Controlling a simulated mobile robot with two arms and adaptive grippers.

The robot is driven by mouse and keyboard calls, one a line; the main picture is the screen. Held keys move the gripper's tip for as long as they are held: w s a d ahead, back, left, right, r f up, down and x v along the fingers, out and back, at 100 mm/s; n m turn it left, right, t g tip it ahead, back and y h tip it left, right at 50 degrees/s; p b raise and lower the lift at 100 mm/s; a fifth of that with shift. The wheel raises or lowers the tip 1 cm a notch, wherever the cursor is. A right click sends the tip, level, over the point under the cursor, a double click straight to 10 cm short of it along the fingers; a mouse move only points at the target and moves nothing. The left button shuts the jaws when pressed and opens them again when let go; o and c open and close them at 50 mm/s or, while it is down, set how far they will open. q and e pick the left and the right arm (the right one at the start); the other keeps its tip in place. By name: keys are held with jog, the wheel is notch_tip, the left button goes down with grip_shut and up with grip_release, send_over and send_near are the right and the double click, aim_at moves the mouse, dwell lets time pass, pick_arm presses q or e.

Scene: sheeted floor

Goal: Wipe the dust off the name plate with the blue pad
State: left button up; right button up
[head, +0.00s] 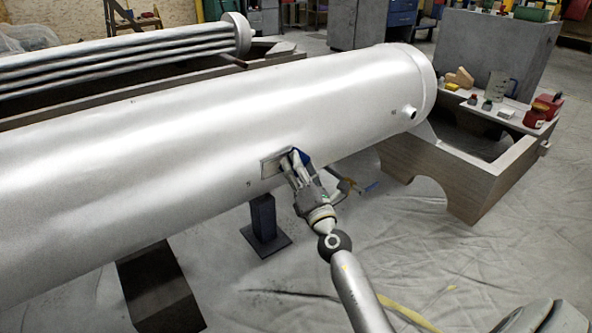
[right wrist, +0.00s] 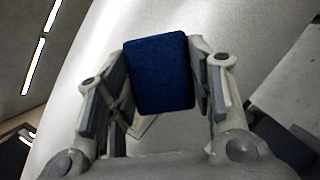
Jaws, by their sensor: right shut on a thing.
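The blue pad (right wrist: 160,73) fills the space between the fingers of my right gripper (right wrist: 162,85) in the right wrist view. The right gripper (head: 294,160) is shut on it. In the head view a little of the blue pad (head: 303,156) shows beside the fingers. The name plate (head: 270,167) is a small grey rectangle on the lower side of the silver cylinder (head: 190,120). The gripper is at the plate's right end and hides part of it. I cannot tell whether the pad touches the plate. My left gripper is not in view.
A wooden cradle (head: 455,180) holds the cylinder's right end, with small bottles and a red item (head: 546,106) on its ledge. A dark stand (head: 263,218) is below the cylinder. A tube bundle (head: 120,58) lies behind. The sheeted floor at lower right is mostly free.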

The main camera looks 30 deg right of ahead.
jog(key=s, duration=0.6)
jog(key=shift+d, duration=0.2)
dwell(0.4)
jog(key=s, duration=0.3)
jog(key=shift+d, duration=0.15)
jog(key=shift+w, duration=0.1)
dwell(0.4)
jog(key=w, duration=0.7)
jog(key=shift+a, duration=0.25)
jog(key=shift+w+r, duration=0.1)
jog(key=shift+w, duration=0.9)
dwell(0.6)
jog(key=shift+a, duration=0.15)
